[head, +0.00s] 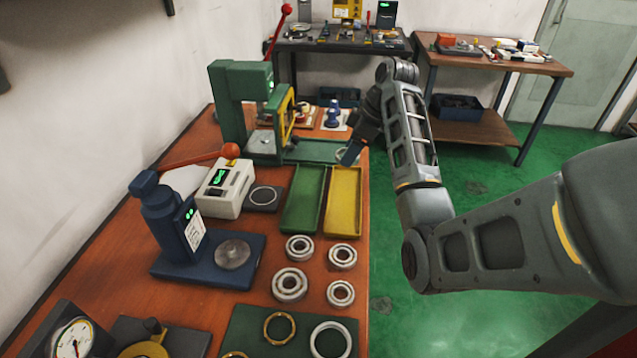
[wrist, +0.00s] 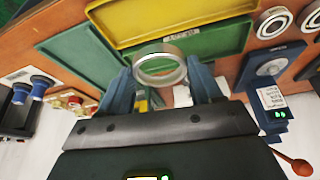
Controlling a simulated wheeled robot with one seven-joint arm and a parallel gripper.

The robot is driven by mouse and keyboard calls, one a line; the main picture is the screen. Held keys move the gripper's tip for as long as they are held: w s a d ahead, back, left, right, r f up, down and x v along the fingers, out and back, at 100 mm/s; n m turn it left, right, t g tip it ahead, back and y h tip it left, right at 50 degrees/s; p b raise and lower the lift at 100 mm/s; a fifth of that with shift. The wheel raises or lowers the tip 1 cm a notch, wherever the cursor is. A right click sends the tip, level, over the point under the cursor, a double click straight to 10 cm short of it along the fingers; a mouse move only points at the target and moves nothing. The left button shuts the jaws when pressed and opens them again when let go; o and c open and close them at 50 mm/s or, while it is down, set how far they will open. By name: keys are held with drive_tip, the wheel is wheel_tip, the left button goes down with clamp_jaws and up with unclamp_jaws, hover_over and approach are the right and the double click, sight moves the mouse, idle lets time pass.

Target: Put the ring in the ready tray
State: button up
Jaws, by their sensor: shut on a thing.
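My gripper (wrist: 163,85) is shut on a silver ring (wrist: 160,68), held between its two blue fingertips in the wrist view. In the head view my gripper (head: 350,153) hangs beyond the far end of the yellow tray, and the ring cannot be made out there. Two long empty trays lie side by side: a green tray (head: 303,198) and a yellow tray (head: 343,200). In the wrist view the yellow tray (wrist: 185,14) lies at the top and the green tray (wrist: 215,43) beneath it. A small label there is not readable.
A green press (head: 243,100) stands at the back left, its green base reaching near my gripper. A white meter (head: 226,188) and a blue device (head: 172,215) stand left of the trays. Several bearings (head: 290,284) and a dark green mat (head: 248,322) with rings lie in front.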

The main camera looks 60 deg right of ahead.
drive_tip(key=p, duration=0.2)
hover_over(304, 196)
drive_tip(key=s, duration=0.2)
drive_tip(key=f, duration=0.6)
drive_tip(key=shift+w+d+f, duration=0.25)
drive_tip(key=shift+f, duration=0.05)
drive_tip(key=shift+a+f, duration=0.1)
drive_tip(key=shift+f, duration=2)
drive_tip(key=shift+f, duration=0.1)
drive_tip(key=o, duration=1.1)
drive_tip(key=shift+o, duration=0.2)
drive_tip(key=v, duration=1.2)
drive_tip(key=shift+b, duration=0.45)
